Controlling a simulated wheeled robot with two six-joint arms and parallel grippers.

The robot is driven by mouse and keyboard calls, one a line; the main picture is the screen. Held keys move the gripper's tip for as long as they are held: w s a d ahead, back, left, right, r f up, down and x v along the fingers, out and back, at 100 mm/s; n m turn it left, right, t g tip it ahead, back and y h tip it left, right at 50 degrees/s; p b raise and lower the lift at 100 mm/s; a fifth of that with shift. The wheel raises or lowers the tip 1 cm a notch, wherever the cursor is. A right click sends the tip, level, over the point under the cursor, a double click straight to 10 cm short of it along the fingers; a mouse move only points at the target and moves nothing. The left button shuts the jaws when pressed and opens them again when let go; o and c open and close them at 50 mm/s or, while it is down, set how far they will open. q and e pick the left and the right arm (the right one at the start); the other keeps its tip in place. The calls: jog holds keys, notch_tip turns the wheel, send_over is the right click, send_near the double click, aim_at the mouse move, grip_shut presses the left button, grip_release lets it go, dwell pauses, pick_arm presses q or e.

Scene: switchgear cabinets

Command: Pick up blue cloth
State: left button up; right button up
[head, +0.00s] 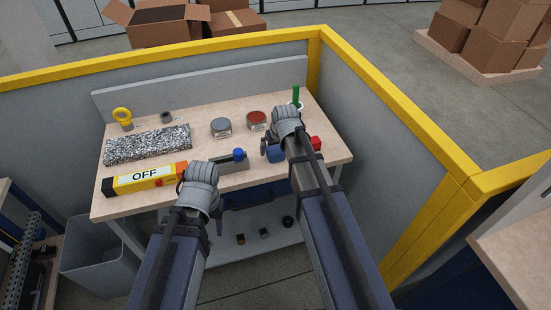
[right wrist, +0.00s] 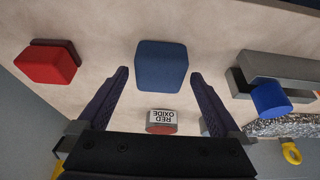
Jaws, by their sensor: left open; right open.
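The blue cloth (head: 275,154) looks like a compact, rounded blue block on the right part of the wooden workbench. In the head view my right gripper partly covers it. In the right wrist view the blue cloth (right wrist: 162,68) lies just beyond and between the fingertips. My right gripper (right wrist: 158,80) is open, with one finger on each side and bare bench showing between each finger and the cloth. In the head view my right gripper (head: 270,147) is over the bench beside the cloth. My left gripper (head: 182,182) is near the front bench edge, apart from the cloth; its fingers are mostly hidden.
A red block (right wrist: 48,63) and a grey vise-like tool with a blue end (right wrist: 270,98) flank the cloth. A red oxide tin (right wrist: 161,121) stands close by. A yellow OFF device (head: 140,179) and speckled mat (head: 148,144) lie left. Grey panels with yellow rails (head: 400,100) enclose the bench.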

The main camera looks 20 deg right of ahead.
aim_at(275, 149)
jog(key=shift+w+f, duration=0.2)
jog(key=shift+f, duration=0.35)
pick_arm(q)
jog(key=shift+f, duration=0.5)
pick_arm(e)
jog(key=shift+r, duration=0.1)
jog(key=c, duration=1.3)
pick_arm(q)
jog(key=shift+r, duration=0.1)
pick_arm(e)
notch_tip(275, 149, up, 10)
jog(key=p, duration=1)
pick_arm(q)
notch_tip(275, 149, up, 10)
